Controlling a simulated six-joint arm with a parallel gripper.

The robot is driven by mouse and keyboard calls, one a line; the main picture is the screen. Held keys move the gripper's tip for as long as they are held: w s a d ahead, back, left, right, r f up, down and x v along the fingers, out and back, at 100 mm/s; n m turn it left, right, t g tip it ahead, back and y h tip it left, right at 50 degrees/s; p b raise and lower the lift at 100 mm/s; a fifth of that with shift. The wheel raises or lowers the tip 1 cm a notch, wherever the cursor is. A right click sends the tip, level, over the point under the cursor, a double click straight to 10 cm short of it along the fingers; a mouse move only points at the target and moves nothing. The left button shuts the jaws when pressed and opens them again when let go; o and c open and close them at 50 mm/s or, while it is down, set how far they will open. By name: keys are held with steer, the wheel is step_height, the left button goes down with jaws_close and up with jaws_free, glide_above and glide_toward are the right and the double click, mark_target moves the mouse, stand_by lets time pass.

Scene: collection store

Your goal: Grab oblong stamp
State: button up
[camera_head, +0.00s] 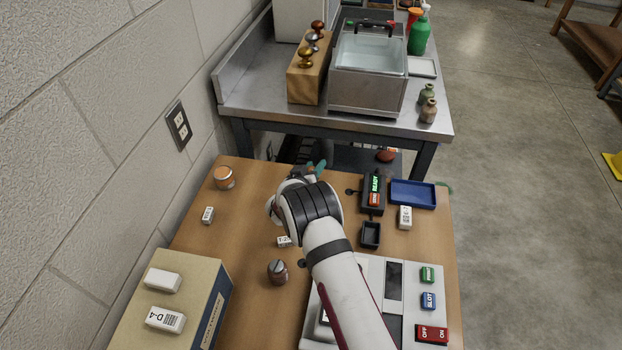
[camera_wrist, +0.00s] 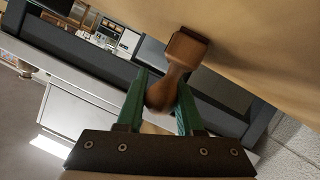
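A brown wooden stamp (camera_wrist: 187,52) with a rounded handle and a block-shaped base shows in the wrist view. Its base is at the tan table surface and its handle end lies between the green fingers of my gripper (camera_wrist: 162,98). The fingers appear close to both sides of the handle, but I cannot tell whether they press on it. In the head view my gripper (camera_head: 314,168) is at the far edge of the wooden table (camera_head: 245,225). The stamp is hidden there by my wrist.
A dark READY device (camera_head: 373,192), a blue tray (camera_head: 413,207) and a small black tray (camera_head: 370,235) stand right of my gripper. A steel bench (camera_head: 270,100) stands behind; a wall bounds the left.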

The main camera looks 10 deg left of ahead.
jaws_close()
